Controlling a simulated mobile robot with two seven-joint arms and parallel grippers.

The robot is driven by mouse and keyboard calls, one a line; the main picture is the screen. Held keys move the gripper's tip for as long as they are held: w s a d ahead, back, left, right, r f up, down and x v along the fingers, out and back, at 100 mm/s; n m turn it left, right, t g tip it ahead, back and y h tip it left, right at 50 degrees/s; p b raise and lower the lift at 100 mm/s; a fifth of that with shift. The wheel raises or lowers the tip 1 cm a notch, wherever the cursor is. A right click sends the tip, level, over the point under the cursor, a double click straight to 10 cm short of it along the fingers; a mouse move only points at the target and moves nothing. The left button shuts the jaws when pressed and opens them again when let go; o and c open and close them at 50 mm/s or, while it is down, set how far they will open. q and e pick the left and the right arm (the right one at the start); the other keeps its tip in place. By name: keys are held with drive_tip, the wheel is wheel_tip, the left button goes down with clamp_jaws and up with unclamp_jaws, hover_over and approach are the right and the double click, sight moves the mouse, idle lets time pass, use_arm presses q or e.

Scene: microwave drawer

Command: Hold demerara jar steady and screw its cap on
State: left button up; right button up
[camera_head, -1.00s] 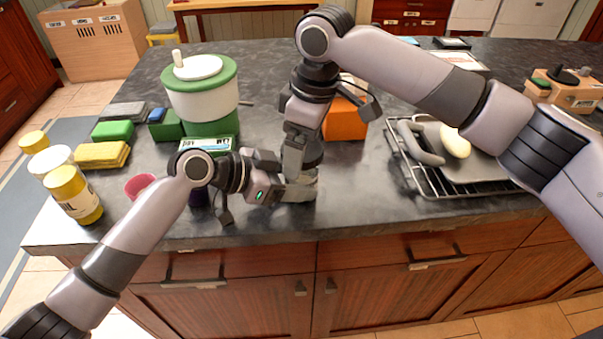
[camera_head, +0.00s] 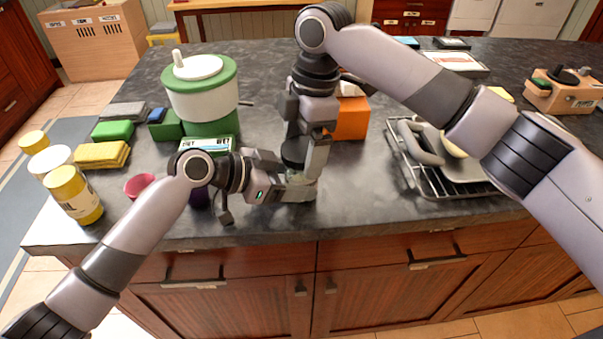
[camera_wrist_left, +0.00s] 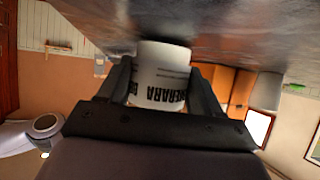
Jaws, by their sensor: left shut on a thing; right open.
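The demerara jar (camera_wrist_left: 160,75) shows in the left wrist view as a white cylinder with dark, upside-down lettering, between my left gripper's two fingers. My left gripper (camera_head: 298,188) is shut on it, low over the counter near the front edge. In the head view the jar is mostly hidden by the grippers, with only a pale bit showing between them. My right gripper (camera_head: 307,163) is open and points down right above the jar. A dark round shape shows between its fingers; I cannot tell whether that is the cap or part of the gripper.
A green and white pot (camera_head: 203,95) stands behind on the left, with sponges (camera_head: 102,155), a pink cup (camera_head: 139,184) and yellow-capped jars (camera_head: 73,194) further left. An orange box (camera_head: 351,118) stands behind my right gripper. A wire rack (camera_head: 440,178) lies to the right.

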drive_tip(key=c, duration=1)
drive_tip(key=m, duration=0.4)
drive_tip(key=shift+t, duration=0.3)
drive_tip(key=shift+c, duration=0.2)
drive_tip(key=m, duration=0.3)
drive_tip(key=shift+s+m, duration=0.1)
drive_tip(key=shift+m, duration=0.3)
drive_tip(key=m+t, duration=0.1)
drive_tip(key=m, duration=0.5)
drive_tip(key=shift+m+h, duration=0.4)
drive_tip(key=o, duration=1)
drive_tip(key=shift+a, duration=0.1)
drive_tip(key=shift+o, duration=0.2)
drive_tip(key=shift+a, duration=0.1)
